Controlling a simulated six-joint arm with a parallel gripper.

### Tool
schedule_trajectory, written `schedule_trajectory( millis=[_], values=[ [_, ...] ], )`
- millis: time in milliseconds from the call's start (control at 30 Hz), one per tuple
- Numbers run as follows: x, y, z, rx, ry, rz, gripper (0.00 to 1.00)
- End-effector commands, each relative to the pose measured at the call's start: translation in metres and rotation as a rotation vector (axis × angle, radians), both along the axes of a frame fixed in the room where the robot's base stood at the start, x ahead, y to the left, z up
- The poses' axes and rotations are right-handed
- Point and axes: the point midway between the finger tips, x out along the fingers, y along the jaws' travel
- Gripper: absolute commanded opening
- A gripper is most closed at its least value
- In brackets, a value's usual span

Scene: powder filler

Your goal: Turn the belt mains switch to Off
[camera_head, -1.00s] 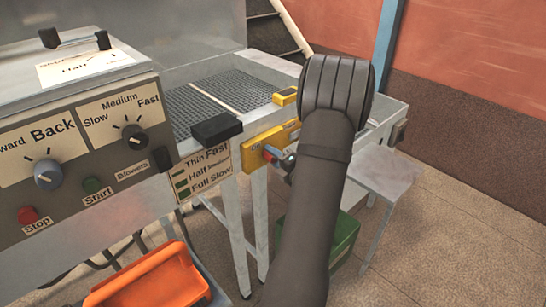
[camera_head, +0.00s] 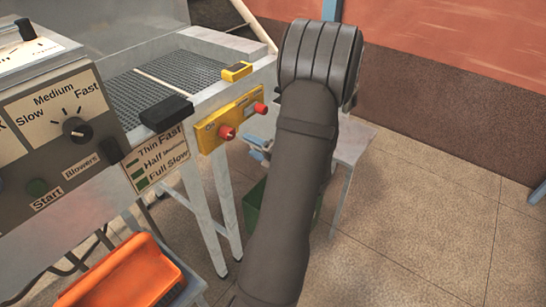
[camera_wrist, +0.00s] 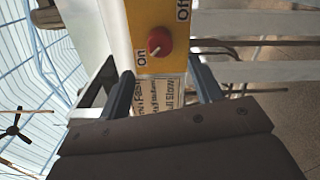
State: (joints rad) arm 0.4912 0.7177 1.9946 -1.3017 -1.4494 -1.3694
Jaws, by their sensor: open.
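A yellow panel (camera_head: 240,112) on the conveyor frame carries two red knobs, a left one (camera_head: 227,132) and a right one (camera_head: 259,107). In the wrist view one red knob (camera_wrist: 159,41) sits on the yellow panel (camera_wrist: 150,15) between the labels "On" and "Off". A small pale mark on it lies toward the "On" side. I cannot tell which of the two knobs this is. My gripper (camera_wrist: 164,88) is open and empty, its fingers apart below the knob in that view. In the head view my gripper (camera_head: 258,150) is below the panel, partly hidden by my arm.
A black box (camera_head: 166,112) and a speed label plate (camera_head: 160,160) are left of the panel. A grey control box (camera_head: 70,125) stands further left, above an orange bin (camera_head: 120,275). A green crate (camera_head: 254,205) and small table (camera_head: 355,140) are behind my arm. Floor at right is clear.

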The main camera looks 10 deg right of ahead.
Motion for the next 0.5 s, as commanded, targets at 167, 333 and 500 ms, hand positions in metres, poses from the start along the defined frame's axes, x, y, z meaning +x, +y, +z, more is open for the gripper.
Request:
schedule_trajectory(
  millis=[167, 333, 500],
  values=[
    [-0.024, -0.025, 0.0, 0.0, 0.0, -0.005, 0.59],
    [-0.04, -0.041, 0.0, 0.0, 0.0, -0.004, 0.59],
    [-0.049, -0.049, 0.0, 0.0, 0.0, -0.002, 0.59]
  ],
)
